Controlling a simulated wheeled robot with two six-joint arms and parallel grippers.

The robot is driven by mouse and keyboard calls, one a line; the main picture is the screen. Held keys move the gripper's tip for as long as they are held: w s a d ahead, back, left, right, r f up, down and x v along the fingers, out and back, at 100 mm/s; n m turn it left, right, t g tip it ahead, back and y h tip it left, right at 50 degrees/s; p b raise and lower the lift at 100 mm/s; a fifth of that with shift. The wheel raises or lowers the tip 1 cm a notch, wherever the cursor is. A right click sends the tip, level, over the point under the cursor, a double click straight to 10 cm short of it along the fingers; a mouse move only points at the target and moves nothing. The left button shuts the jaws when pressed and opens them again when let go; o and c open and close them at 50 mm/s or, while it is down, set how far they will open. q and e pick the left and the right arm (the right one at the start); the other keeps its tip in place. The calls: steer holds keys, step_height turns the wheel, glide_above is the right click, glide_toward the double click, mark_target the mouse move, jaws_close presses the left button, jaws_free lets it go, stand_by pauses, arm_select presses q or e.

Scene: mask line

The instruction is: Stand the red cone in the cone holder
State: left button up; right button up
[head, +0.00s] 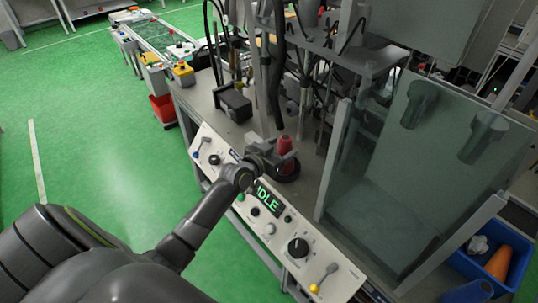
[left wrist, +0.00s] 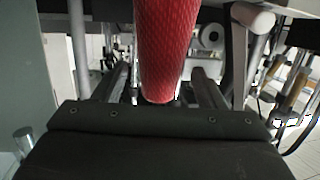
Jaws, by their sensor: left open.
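The red cone (head: 286,153) stands upright at the dark round cone holder (head: 289,174) on the machine's worktop, just behind the control panel. My left gripper (head: 277,153) is at the cone, with its jaws open around or right beside it. In the left wrist view, the textured red cone (left wrist: 166,45) hangs into the picture from the top, between the two dark fingers (left wrist: 163,88), with gaps on both sides. The gripper partly hides the cone's lower part and the holder, so I cannot tell how deep it sits. My right gripper is not in view.
The slanted control panel (head: 222,173) with knobs, levers and an "IDLE" display lies under my left arm. A clear guard panel (head: 375,170) stands to the right. Dark posts and hoses rise behind the cone. A blue bin (head: 462,262) holds an orange cone (head: 499,262).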

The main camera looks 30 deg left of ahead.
arm_select(q)
steer(key=v, duration=1.2)
steer(key=shift+b, duration=0.3)
steer(key=s+a+f+n+g+y, duration=0.15)
steer(key=s+f, duration=0.25)
steer(key=f, duration=0.7)
steer(key=s+a+f+g+y, duration=0.1)
steer(key=s+a+f+g, duration=0.2)
steer(key=f, duration=0.7)
steer(key=s+a+f+n+g+y, duration=0.1)
steer(key=s+f+g, duration=0.2)
steer(key=s+f, duration=0.55)
steer(key=s+d+f+g, duration=0.3)
steer(key=s+f, duration=0.7)
steer(key=s, duration=0.3)
steer(key=s+d+f+g, duration=0.4)
steer(key=s+f, duration=0.6)
steer(key=s, duration=0.4)
steer(key=shift+s, duration=0.2)
